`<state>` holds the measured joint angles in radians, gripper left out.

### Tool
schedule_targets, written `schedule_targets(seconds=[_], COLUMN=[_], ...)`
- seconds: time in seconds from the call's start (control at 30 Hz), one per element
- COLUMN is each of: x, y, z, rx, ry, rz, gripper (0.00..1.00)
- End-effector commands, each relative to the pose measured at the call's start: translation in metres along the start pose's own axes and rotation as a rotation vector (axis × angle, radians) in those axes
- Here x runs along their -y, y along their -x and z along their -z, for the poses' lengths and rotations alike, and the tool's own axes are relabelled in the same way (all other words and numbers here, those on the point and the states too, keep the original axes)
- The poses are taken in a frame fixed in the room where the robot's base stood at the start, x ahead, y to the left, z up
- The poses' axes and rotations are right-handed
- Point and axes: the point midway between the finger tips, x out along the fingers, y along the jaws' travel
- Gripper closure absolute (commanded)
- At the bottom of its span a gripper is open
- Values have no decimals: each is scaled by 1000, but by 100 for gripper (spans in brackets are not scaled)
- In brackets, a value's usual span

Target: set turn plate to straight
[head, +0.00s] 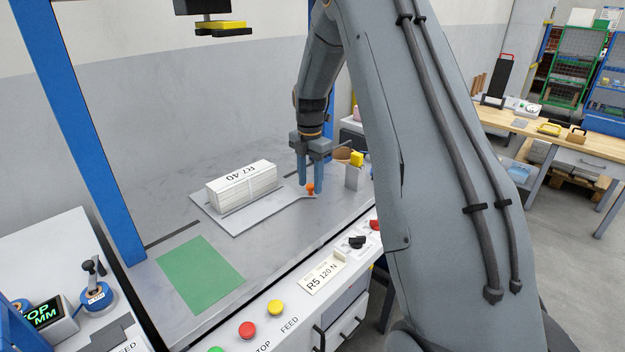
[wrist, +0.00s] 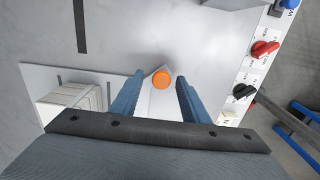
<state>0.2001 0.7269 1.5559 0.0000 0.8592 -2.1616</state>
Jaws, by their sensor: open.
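The turn plate (head: 227,222) is a pale flat plate on the grey table, with a narrow handle arm running right to an upright orange knob (head: 310,188). A strapped newspaper stack (head: 243,187) marked "R7 40" lies on the plate. My gripper (head: 312,183) points down at the knob with its blue fingers on either side. In the wrist view the orange knob (wrist: 161,79) sits between the open fingertips, with a gap visible on both sides. The plate (wrist: 38,82) and stack (wrist: 75,98) show at the left there, partly hidden by my gripper.
A green sheet (head: 200,274) lies on the table at the front left. A small grey post with a yellow top (head: 356,160) stands just right of my gripper. The front panel has a red button (head: 247,329), a yellow button (head: 275,307) and a black knob (head: 357,242).

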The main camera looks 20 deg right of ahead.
Motion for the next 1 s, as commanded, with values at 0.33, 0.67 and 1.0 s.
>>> schedule_targets(seconds=[0.33, 0.67, 1.0], x=[0, 3, 7], y=[0, 2, 2], z=[-1, -1, 8], rx=[1, 3, 2], ry=[-1, -20, -53], rz=[-2, -4, -2], gripper=[100, 100, 100])
